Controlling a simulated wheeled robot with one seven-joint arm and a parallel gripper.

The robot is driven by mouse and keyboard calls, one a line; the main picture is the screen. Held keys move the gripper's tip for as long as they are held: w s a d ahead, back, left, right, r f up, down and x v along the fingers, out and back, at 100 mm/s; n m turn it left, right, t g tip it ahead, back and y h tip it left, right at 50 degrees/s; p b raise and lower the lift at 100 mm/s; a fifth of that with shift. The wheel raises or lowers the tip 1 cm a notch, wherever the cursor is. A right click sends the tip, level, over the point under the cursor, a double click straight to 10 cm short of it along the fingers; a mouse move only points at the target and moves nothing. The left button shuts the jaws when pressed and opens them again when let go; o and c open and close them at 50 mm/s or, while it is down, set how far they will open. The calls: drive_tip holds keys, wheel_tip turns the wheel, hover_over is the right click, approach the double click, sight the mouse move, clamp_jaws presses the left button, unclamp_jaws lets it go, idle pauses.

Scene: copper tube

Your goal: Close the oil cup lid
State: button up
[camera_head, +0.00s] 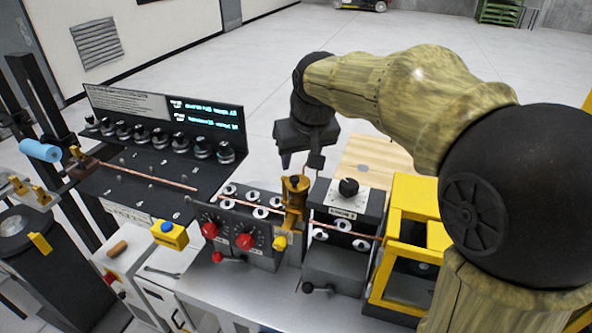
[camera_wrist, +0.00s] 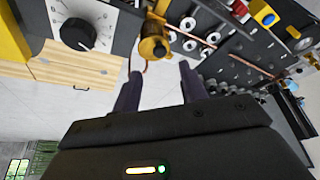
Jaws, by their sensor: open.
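The brass oil cup (camera_head: 294,190) stands upright between two machine blocks, above the copper tube (camera_head: 240,203). In the wrist view the oil cup (camera_wrist: 152,48) shows just beyond the fingertips, left of centre. Its lid is too small to make out, so I cannot tell its angle. My gripper (camera_head: 301,163) hangs just above and behind the oil cup, apart from it. In the wrist view my gripper (camera_wrist: 160,82) is open, with nothing visible between its two fingers.
A block with red knobs (camera_head: 238,238) stands left of the cup, and a block with a black dial (camera_head: 346,203) stands right of it. A yellow frame (camera_head: 408,240) is further right. A dark panel with several rollers (camera_head: 160,140) lies at the left.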

sight(295, 178)
drive_tip(key=p+x, duration=0.1)
drive_tip(key=x, duration=0.6)
drive_tip(key=shift+r, duration=0.1)
clamp_jaws()
